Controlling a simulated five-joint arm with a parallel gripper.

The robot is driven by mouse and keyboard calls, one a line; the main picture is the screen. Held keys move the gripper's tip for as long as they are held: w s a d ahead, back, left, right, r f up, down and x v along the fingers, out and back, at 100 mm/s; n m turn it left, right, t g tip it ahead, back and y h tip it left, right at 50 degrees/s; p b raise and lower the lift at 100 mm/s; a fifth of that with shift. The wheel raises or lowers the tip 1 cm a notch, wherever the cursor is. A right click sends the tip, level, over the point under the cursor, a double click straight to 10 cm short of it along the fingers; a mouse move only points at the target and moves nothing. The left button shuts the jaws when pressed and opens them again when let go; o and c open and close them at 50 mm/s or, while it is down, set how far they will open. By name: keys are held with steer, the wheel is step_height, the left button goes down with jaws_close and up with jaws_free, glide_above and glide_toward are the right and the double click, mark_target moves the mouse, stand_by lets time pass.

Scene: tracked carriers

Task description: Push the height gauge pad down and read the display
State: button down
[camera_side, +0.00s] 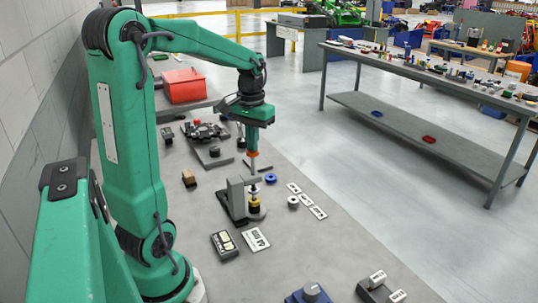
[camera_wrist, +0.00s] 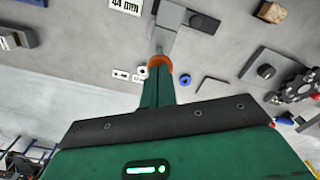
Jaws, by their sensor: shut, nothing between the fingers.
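The height gauge (camera_side: 235,196) is a grey bracket on a dark base, with a black and yellow stack (camera_side: 254,204) under its arm. In the wrist view the gauge (camera_wrist: 184,40) is seen from above, partly hidden behind my gripper. My gripper (camera_side: 253,154) is shut and empty, its orange tip pointing down above the gauge; contact with the pad cannot be told. The tip also shows in the wrist view (camera_wrist: 160,60). A dark box with a pale panel (camera_side: 224,244) stands in front of the gauge; its reading is too small to tell. A white "44 mm" card (camera_wrist: 127,5) lies beside it.
A blue ring (camera_side: 270,178), a white ring (camera_side: 293,202) and white labels (camera_side: 306,200) lie right of the gauge. A wooden block (camera_side: 189,178) and a dark fixture (camera_side: 207,131) stand to the left and behind.

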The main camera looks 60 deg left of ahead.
steer(key=shift+r, duration=2.25)
steer(key=shift+d, duration=0.15)
steer(key=s+d+f+m+t, duration=0.1)
steer(key=s+d+m+t, duration=0.1)
steer(key=d, duration=0.7)
steer(key=s+d+m+t, duration=0.3)
steer(key=s+d, duration=0.3)
steer(key=d, duration=0.3)
steer(key=shift+d+f+m+t, duration=0.3)
steer(key=shift+d+f+m, duration=0.05)
steer(key=shift+m, duration=0.15)
